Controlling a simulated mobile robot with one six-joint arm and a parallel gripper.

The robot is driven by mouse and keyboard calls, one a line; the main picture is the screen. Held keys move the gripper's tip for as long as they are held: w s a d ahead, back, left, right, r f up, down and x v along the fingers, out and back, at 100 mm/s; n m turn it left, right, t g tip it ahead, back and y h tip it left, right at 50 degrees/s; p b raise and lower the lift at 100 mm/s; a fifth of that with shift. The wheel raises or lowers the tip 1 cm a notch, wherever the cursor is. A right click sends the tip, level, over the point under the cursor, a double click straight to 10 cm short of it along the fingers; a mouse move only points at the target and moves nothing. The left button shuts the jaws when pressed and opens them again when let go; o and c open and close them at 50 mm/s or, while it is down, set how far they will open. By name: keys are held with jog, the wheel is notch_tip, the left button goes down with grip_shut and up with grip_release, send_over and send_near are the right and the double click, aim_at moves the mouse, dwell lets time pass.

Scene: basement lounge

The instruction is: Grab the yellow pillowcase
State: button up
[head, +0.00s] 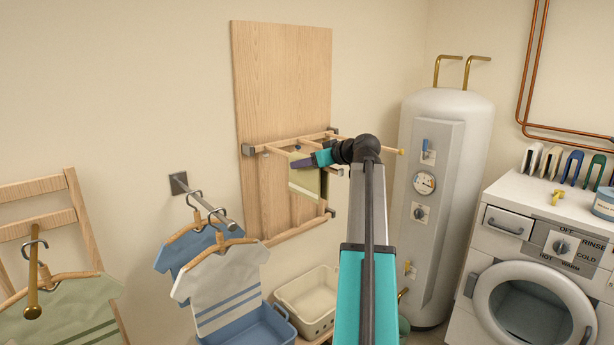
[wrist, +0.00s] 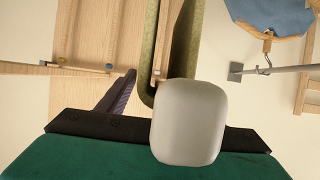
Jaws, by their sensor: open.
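The yellow pillowcase (head: 304,183) looks pale olive-yellow and hangs over a bar of the wooden wall rack (head: 283,146). In the wrist view the pillowcase (wrist: 147,45) is folded over a wooden bar, seen close up, with a side showing on each side of the bar. My gripper (head: 301,161) is at the upper part of the pillowcase. It is open in the wrist view (wrist: 150,96), with one dark finger left of the cloth. A pale rounded block covers the other finger's side, so contact with the cloth cannot be told.
Shirts on hangers (head: 222,282) hang from a wall rod (head: 212,203) left of the rack. A blue basket (head: 262,329) and a cream basket (head: 306,300) stand below. A white boiler (head: 446,190) and a washing machine (head: 545,255) stand at right.

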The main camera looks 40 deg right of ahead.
jog(key=shift+c, duration=0.2)
jog(key=c, duration=1.1)
jog(key=shift+r, duration=0.2)
jog(key=shift+c, duration=0.2)
notch_tip(320, 180, up, 28)
jog(key=b, duration=0.4)
jog(key=shift+f, duration=0.25)
